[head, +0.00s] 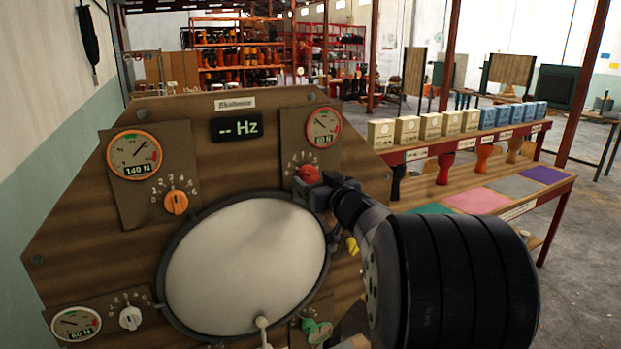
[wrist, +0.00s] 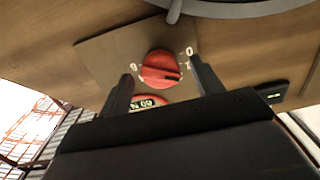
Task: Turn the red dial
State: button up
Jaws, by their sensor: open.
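The red dial (head: 308,174) sits on a small plate at the upper right of the wooden drum panel (head: 90,200), below a round gauge (head: 323,127) reading 60 N. In the wrist view the red dial (wrist: 161,69) shows with a dark pointer mark and a scale around it. My gripper (head: 318,190) is at the dial in the head view, partly hiding its lower side. In the wrist view my gripper (wrist: 161,83) is open, with one finger on each side of the dial. I cannot tell whether the fingers touch it.
An orange dial (head: 176,202), a white dial (head: 130,318) and a green dial (head: 317,330) are on the same panel around a large pale drumhead (head: 245,265). A shelf table (head: 560,182) with boxes and small goblet drums stands to the right.

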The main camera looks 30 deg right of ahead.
jog(key=shift+w, duration=1.1)
jog(key=c, duration=0.9)
jog(key=shift+c, duration=0.2)
jog(key=shift+r+p, duration=0.15)
jog(key=shift+p, duration=0.45)
jog(key=m+p, duration=0.2)
jog(key=p, duration=0.1)
jog(key=shift+r, duration=0.15)
jog(key=m+p, duration=0.3)
jog(key=p, duration=0.1)
jog(key=shift+a+f+m, duration=0.1)
jog(key=shift+f+m, duration=0.1)
jog(key=shift+m, duration=0.2)
jog(key=shift+f+p, duration=0.1)
jog(key=shift+p, duration=0.25)
